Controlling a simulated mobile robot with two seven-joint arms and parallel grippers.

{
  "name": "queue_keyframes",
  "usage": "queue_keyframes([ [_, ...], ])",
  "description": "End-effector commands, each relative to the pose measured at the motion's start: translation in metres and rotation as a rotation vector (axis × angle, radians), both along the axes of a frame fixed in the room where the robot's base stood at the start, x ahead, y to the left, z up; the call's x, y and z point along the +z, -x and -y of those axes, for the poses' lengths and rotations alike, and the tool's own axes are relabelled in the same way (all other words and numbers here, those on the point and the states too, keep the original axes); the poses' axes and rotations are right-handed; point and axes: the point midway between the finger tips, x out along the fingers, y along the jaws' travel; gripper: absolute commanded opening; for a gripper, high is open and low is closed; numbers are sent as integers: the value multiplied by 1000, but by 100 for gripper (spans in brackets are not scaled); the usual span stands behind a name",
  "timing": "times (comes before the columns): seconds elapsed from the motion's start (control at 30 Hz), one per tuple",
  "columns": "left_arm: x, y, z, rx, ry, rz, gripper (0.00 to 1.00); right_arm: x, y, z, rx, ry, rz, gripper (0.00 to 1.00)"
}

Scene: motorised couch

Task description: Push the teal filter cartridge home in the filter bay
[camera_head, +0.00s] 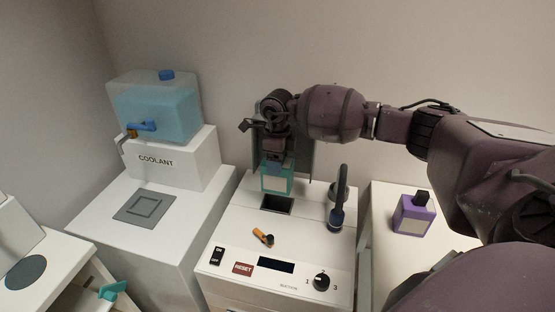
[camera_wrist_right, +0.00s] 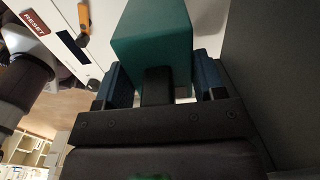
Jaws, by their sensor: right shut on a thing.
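The teal filter cartridge (camera_head: 276,180) is held by my right gripper (camera_head: 279,160), which comes down on it from above at the back of the white machine. The cartridge is roughly upright, with a pale label on its front. The dark rectangular filter bay opening (camera_head: 277,205) lies just below and in front of it in the head view. The cartridge appears to be above the opening, not in it. In the right wrist view the cartridge (camera_wrist_right: 153,45) sits between the blue finger pads of my gripper (camera_wrist_right: 162,82). My left gripper is not in view.
An orange-and-black lever (camera_head: 262,237) and a dark-blue hooked nozzle (camera_head: 338,210) stand on the machine top. A coolant tank (camera_head: 155,108) is at the left. A purple bottle (camera_head: 413,214) stands at the right. A dark panel rises behind the cartridge.

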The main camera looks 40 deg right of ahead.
Motion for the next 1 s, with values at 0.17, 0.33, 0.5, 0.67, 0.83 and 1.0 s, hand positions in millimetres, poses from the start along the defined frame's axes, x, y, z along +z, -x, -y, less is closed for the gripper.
queue_keyframes([
  [0.17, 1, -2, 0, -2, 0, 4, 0, 1, -1, 0, -1, -1, 2, 11],
  [0.33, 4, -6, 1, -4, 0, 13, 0, 1, -1, 0, 1, -1, 2, 11],
  [0.5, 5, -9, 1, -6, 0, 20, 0, -3, -1, 0, 1, 0, 0, 11],
  [0.67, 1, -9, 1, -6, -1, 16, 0, -12, 0, 0, 1, 1, -1, 11],
  [0.83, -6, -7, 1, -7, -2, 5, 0, -26, 0, 0, 2, 0, -1, 11],
  [1.0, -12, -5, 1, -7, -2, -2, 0, -40, 0, 0, 2, 1, -2, 11],
])
